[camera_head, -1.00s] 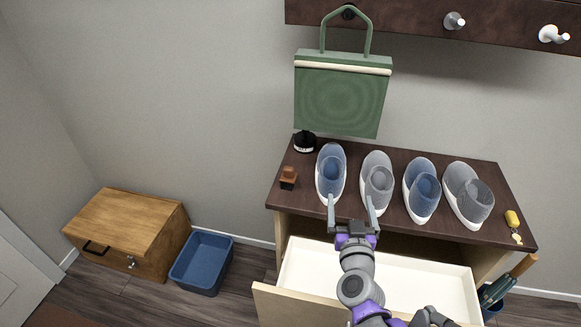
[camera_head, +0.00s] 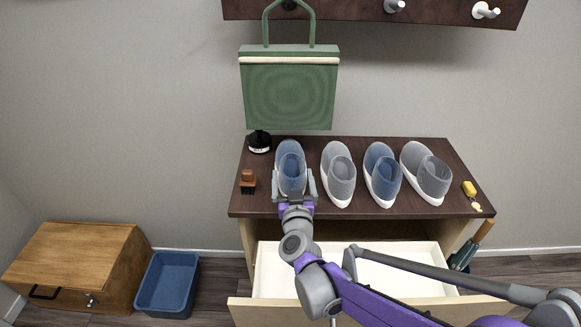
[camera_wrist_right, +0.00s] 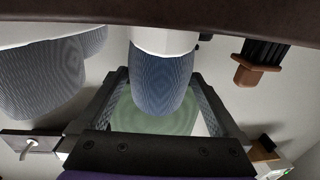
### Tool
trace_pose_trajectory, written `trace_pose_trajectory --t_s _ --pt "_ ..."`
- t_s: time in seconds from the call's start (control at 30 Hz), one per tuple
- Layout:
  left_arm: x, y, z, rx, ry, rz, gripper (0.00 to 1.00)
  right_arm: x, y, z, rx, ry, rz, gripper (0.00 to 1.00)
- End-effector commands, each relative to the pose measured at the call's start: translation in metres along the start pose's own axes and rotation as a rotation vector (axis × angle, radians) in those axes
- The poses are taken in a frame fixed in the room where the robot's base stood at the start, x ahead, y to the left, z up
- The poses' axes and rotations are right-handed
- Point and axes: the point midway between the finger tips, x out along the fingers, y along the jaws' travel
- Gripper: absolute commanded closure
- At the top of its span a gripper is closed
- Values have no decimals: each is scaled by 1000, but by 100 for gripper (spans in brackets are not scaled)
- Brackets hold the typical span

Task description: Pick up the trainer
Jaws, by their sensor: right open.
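Two blue and two grey trainers stand in a row on the dark cabinet top. The leftmost blue trainer (camera_head: 290,158) has its near end between the fingers of my right gripper (camera_head: 292,184). The gripper is open, with one finger on each side. The right wrist view, which is upside down, shows this blue trainer (camera_wrist_right: 160,78) between the spread fingers; contact cannot be told. Beside it are a grey trainer (camera_head: 339,178), another blue trainer (camera_head: 382,176) and another grey trainer (camera_head: 428,176). My left gripper is out of view.
A brown brush (camera_head: 248,182) and a black tin (camera_head: 259,142) sit left of the trainers. A yellow item (camera_head: 469,188) lies at the right. The drawer (camera_head: 275,270) is open below. A green bag (camera_head: 290,95) hangs behind.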

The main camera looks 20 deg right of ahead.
Motion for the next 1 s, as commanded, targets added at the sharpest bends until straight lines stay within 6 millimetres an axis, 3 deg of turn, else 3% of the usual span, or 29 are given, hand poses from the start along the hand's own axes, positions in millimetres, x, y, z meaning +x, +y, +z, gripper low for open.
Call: trace_pose_trajectory --t_s 0.23,0.5,0.9,1.0 --pt "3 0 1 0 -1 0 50 37 2 0 -1 0 1 0" --pt "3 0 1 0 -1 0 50 43 2 0 0 0 0 0" --pt "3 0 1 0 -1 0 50 43 2 0 0 0 0 72" --pt "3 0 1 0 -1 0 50 43 2 0 0 0 1 86"
